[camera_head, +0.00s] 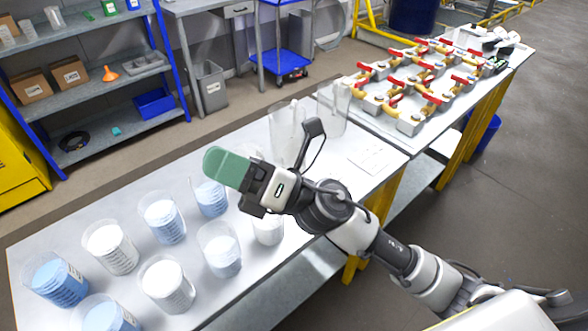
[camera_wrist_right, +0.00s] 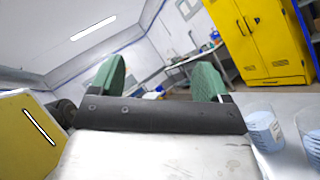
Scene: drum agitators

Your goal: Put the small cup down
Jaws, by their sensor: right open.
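Several small clear cups stand upright on the white table (camera_head: 255,308), some with blue and some with white contents. They include a blue one (camera_head: 163,222), a white one (camera_head: 167,285) and one (camera_head: 267,232) partly hidden by my right gripper. I cannot tell which one is the task's small cup. My right gripper (camera_head: 226,167) is above the table, over the far end of the cup group. Its green fingers are apart with nothing between them in the right wrist view (camera_wrist_right: 160,82). That view also shows two cups, one of them blue (camera_wrist_right: 265,130), at lower right. My left gripper is not in view.
Two taller clear containers (camera_head: 287,138) stand behind my right gripper. A flat white sheet (camera_head: 374,158) lies on the table to their right. Metal fittings with red handles (camera_head: 410,122) cover the adjoining table. Blue-framed shelves (camera_head: 90,90) stand at the back left.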

